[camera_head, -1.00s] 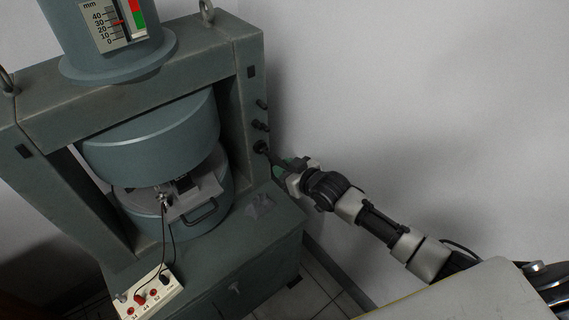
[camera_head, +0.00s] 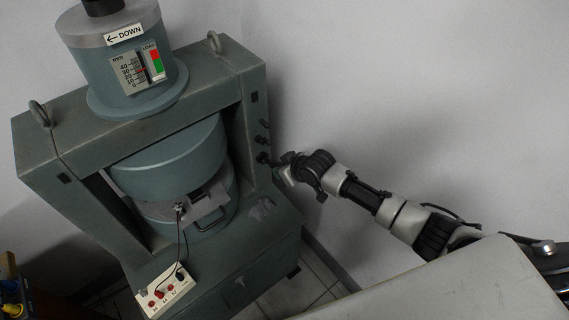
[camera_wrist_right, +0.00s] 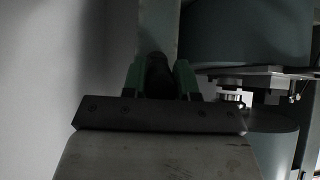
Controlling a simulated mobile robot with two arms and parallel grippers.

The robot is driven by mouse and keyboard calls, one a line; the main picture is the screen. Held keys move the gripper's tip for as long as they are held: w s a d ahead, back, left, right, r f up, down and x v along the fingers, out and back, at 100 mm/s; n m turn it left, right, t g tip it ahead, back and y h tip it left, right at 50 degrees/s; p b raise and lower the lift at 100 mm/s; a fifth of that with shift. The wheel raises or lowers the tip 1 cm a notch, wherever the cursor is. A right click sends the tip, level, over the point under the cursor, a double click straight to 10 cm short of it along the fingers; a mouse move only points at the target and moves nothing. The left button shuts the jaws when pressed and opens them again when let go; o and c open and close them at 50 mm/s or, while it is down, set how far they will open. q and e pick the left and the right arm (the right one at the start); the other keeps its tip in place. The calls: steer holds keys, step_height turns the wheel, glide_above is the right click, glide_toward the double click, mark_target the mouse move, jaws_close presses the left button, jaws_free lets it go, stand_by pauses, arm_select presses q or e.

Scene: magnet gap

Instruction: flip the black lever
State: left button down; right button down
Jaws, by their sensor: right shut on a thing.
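A black lever (camera_head: 265,160) sticks out of the right column of the grey-green magnet frame, below two smaller black knobs. My right gripper (camera_head: 281,168) reaches it from the right in the head view, and its fingers are small and partly hidden there. In the right wrist view, the green fingers of my right gripper (camera_wrist_right: 159,72) are on both sides of a dark part, which looks like the black lever (camera_wrist_right: 157,78), and are shut on it. The lever's exact angle is hard to tell. My left gripper is not in view.
The magnet frame (camera_head: 75,130) holds a round upper pole (camera_head: 170,160). A white terminal box (camera_head: 166,291) with leads stands at the front. A white wall (camera_head: 420,90) is behind my arm.

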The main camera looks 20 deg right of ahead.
steer(key=shift+w+a+r+g+h+p, duration=0.1)
steer(key=shift+w+r+g+h+p, duration=0.1)
steer(key=shift+r+g+p, duration=0.35)
steer(key=shift+w+a+r+g+h+p, duration=0.1)
steer(key=shift+r+g+h+p, duration=0.2)
steer(key=shift+p, duration=0.35)
steer(key=shift+d+f, duration=0.1)
steer(key=c, duration=0.9)
jaws_free()
steer(key=shift+o, duration=0.2)
steer(key=v, duration=1)
steer(key=shift+d+r+p, duration=0.15)
steer(key=shift+r+p, duration=0.15)
steer(key=shift+r, duration=0.05)
